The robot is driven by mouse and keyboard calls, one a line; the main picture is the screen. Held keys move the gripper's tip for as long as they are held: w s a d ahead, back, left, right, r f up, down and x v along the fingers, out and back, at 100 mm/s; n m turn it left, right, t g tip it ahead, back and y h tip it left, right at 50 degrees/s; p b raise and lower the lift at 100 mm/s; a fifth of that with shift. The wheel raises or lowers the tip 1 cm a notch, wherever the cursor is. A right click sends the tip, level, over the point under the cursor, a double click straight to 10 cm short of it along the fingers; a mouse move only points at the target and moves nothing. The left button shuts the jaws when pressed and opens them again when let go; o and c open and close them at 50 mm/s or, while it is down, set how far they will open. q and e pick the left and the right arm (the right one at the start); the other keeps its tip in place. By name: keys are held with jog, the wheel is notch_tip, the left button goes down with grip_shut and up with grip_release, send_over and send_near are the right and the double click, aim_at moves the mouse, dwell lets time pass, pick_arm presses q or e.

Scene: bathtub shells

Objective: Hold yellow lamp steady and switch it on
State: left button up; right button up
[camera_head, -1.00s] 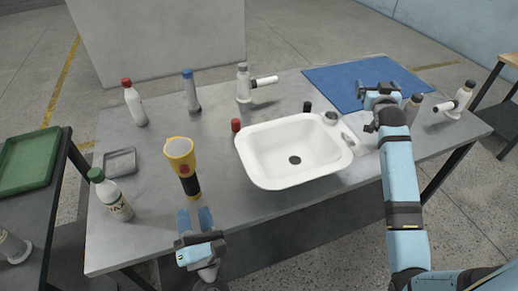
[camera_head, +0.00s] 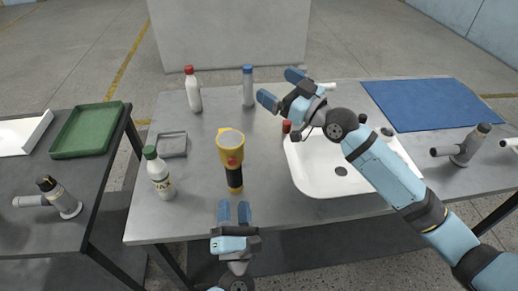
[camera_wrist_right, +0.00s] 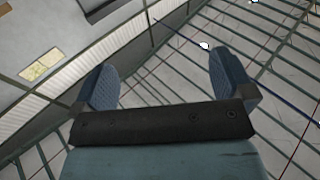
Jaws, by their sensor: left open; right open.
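The yellow lamp (camera_head: 230,142) is a flashlight with a wide yellow head, a red switch part and a black handle. My right gripper (camera_head: 281,87) is open and empty, raised above the table behind and to the right of the lamp. In the right wrist view its two fingers (camera_wrist_right: 165,80) are spread with nothing between them.
A white sink (camera_head: 310,184) lies right of the lamp, partly under my right arm. A green-capped bottle (camera_head: 160,178) and grey tray (camera_head: 173,147) stand left. A red-capped bottle (camera_head: 194,95) and blue-capped bottle (camera_head: 248,92) stand behind. A blue mat (camera_head: 430,105) lies at the far right.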

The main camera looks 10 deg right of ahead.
aim_at(218, 137)
jog(key=s+a+f+g, duration=0.1)
jog(key=s+a+f, duration=0.1)
jog(key=f, duration=0.2)
jog(key=s+a+f+n+g+y, duration=0.1)
jog(key=s+a+f+g, duration=0.1)
jog(key=s+f, duration=0.1)
jog(key=s+a+f+g, duration=0.1)
jog(key=s+a+f, duration=0.1)
jog(key=s+f, duration=0.1)
jog(key=shift+s+a+f+n+g, duration=0.1)
jog(key=shift+f+n+g, duration=0.05)
jog(key=shift+f, duration=0.25)
jog(key=shift+s+a+f+n+g, duration=0.1)
jog(key=shift+f+n+g, duration=0.05)
jog(key=shift+f, duration=0.25)
jog(key=shift+x, duration=3.55)
jog(key=shift+r, duration=0.1)
pick_arm(q)
jog(key=shift+c, duration=0.4)
pick_arm(e)
jog(key=c, duration=1)
pick_arm(q)
grip_shut()
